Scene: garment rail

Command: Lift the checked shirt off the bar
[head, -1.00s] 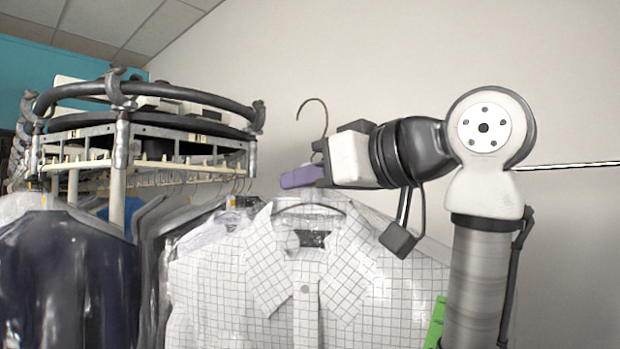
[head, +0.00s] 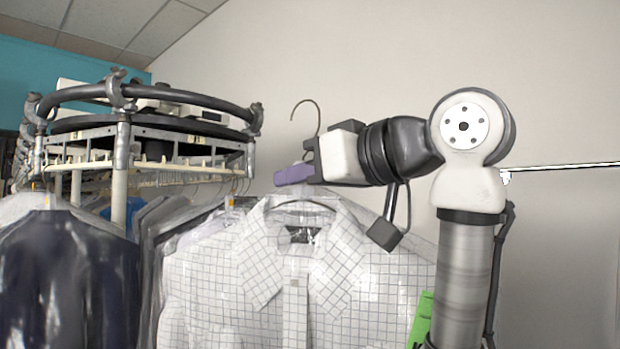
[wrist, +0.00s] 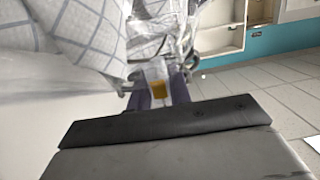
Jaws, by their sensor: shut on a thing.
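The checked shirt (head: 255,285), white with a dark grid and under clear plastic, hangs upright on its hanger (head: 318,118) in the middle of the head view. The hanger's hook rises free against the bare wall, with no bar in it. My gripper (head: 295,174), with purple fingers, is shut on the hanger just above the collar. In the wrist view the shirt (wrist: 85,35) fills the upper left, and the purple fingers (wrist: 160,95) show at the centre. The exact grip point is partly hidden by the fingers.
A round conveyor rail (head: 150,95) stands at the left, with dark bagged garments (head: 65,265) hanging below it. A thin straight bar (head: 565,166) runs to the right edge behind my arm. A green tag (head: 421,318) shows at the shirt's right. The wall behind is clear.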

